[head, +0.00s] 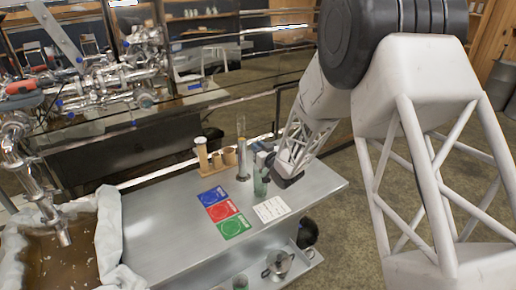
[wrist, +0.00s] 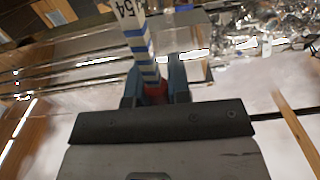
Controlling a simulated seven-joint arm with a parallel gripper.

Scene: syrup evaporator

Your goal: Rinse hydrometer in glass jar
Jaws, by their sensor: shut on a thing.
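My gripper (wrist: 156,92) is shut on the hydrometer (wrist: 138,38), a slim stem with a white, blue-striped scale marked "54" and a red band between the fingers. In the head view my gripper (head: 268,161) is low over the right part of the steel table, right at a greenish glass jar (head: 260,184). The held hydrometer is too small to make out there, so I cannot tell whether its lower end is inside the jar. A tall clear cylinder (head: 242,152) stands upright just left of the jar.
A wooden rack (head: 203,154) with cups stands behind. Blue (head: 212,195), red (head: 222,210) and green (head: 234,226) cards and a white sheet (head: 271,209) lie in front on the table (head: 165,235). A cloth-lined pan (head: 108,240) of brown liquid is at left. Pots sit on a lower shelf.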

